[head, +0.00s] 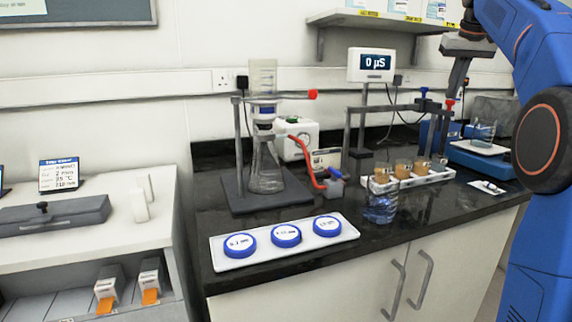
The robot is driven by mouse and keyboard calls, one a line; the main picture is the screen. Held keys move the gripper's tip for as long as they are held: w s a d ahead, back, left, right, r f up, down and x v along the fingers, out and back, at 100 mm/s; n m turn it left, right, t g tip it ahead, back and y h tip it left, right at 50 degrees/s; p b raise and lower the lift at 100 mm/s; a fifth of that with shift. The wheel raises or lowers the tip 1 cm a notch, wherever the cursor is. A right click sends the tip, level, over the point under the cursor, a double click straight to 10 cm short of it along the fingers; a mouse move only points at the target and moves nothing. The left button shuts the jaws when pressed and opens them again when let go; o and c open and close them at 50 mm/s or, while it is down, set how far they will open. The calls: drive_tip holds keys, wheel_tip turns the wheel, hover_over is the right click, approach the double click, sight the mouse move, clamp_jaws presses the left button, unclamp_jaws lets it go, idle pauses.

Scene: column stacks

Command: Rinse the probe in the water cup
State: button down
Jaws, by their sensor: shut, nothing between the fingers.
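A clear cup of water (380,209) stands on the black bench in front of the rack of brown samples. The conductivity meter (371,65) reads 0 µS, and a cable runs from it behind a grey stand (395,110). A blue-topped piece (423,93) and a red-topped piece (449,105) show at the stand's bar; I cannot tell which is the probe. My gripper (455,88) points down at the upper right, shut and empty. Its tips appear close to the red-topped piece; I cannot tell whether they touch.
A white rack (441,176) holds several brown samples. A tray (231,262) with three blue-lidded dishes lies at the bench's front edge. A filter flask (266,172) on a stand is at left. A beaker (484,131) stands on a blue balance at right. A shelf hangs above.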

drive_tip(key=shift+f, duration=0.45)
drive_tip(key=shift+r, duration=3.55)
